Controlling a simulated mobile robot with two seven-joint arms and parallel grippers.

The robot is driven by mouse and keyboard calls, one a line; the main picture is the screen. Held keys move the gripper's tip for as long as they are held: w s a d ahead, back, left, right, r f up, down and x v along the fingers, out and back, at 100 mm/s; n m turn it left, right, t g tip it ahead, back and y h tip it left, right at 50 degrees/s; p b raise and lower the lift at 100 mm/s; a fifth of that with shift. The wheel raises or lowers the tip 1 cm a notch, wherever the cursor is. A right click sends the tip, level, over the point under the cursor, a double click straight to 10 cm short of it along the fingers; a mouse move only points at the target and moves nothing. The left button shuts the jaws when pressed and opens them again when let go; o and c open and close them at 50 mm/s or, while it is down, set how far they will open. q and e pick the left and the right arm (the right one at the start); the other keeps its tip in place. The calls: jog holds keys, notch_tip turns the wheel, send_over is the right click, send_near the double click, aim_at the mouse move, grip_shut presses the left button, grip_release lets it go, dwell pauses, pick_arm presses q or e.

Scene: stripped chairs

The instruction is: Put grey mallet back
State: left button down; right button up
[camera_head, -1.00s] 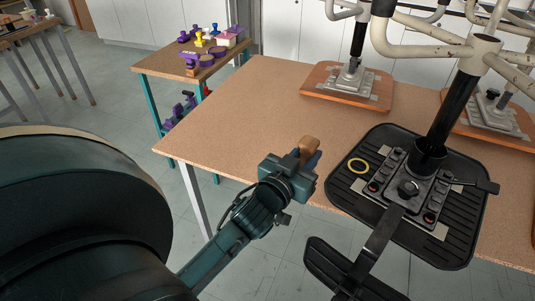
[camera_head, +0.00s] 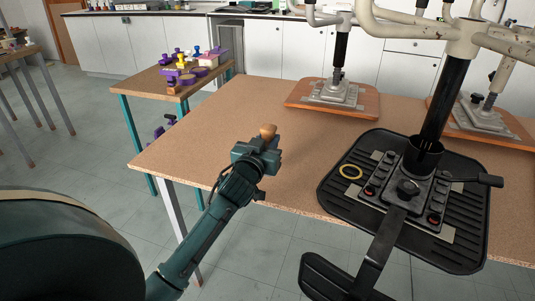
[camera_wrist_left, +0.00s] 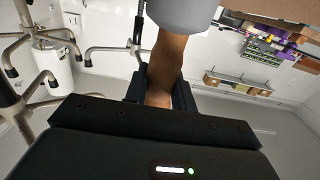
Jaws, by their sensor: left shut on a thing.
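My left gripper (camera_head: 262,150) is shut on the wooden handle of the grey mallet. The handle's rounded end (camera_head: 268,131) sticks up above the jaws in the head view. In the left wrist view the brown handle (camera_wrist_left: 165,65) runs between the fingers to the mallet's pale grey head (camera_wrist_left: 185,12), partly cut off at the top edge. The head is hidden in the head view. The gripper appears over the near part of the wooden table (camera_head: 200,140), left of the black mat (camera_head: 335,195). My right gripper is not in view.
More bases stand on wooden boards (camera_head: 305,97) behind. A side table (camera_head: 150,82) at back left holds purple holders and coloured tools. The worktop's left part is clear.

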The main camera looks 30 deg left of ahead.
pick_arm(q)
jog(key=shift+f, duration=1.4)
jog(key=shift+f+b, duration=0.1)
jog(key=shift+b, duration=0.25)
jog(key=c, duration=1.2)
grip_release()
jog(key=shift+f, duration=0.1)
jog(key=shift+o, duration=0.2)
jog(key=shift+s+d, duration=0.1)
jog(key=shift+s, duration=0.1)
jog(key=v, duration=1.2)
jog(key=s+d+f+m+g+h, duration=0.2)
jog(key=s+d+f+g+h, duration=0.1)
jog(key=s+d+f, duration=0.4)
jog(key=s+d+f+m+g+h, duration=0.2)
jog(key=s+d+f+h, duration=0.3)
jog(key=d, duration=0.7)
notch_tip(320, 180, down, 2)
jog(key=shift+s+d+f+m+g+h, duration=0.15)
jog(key=shift+s+d+m+g+h, duration=0.2)
jog(key=shift+s, duration=0.85)
